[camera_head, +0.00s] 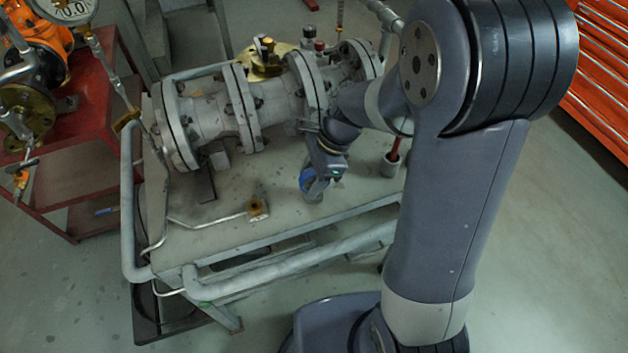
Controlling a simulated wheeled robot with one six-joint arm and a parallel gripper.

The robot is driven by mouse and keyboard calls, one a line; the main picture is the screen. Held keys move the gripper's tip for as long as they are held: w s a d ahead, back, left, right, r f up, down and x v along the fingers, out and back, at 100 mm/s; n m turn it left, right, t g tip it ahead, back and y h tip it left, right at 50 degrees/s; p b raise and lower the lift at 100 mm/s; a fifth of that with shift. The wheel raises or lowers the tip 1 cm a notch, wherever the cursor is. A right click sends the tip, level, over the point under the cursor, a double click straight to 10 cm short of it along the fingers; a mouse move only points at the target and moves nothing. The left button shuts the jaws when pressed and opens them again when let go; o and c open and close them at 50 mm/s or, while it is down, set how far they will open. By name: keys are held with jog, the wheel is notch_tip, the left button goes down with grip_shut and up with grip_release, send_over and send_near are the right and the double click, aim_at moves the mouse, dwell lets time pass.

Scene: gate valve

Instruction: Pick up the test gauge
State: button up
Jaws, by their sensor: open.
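A round gauge with a white face (68,10) shows at the top left edge, joined to a thin metal line; I cannot tell if it is the test gauge.
A flanged grey valve and pipe assembly (210,115) lies along the back of the bench. A small brass block (258,208) with a thin tube sits at the front. A grey cup (390,165) with a red-handled tool stands right of my gripper. Red drawers (600,70) are at right.

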jog(key=shift+c, duration=0.2)
grip_shut()
dwell(0.4)
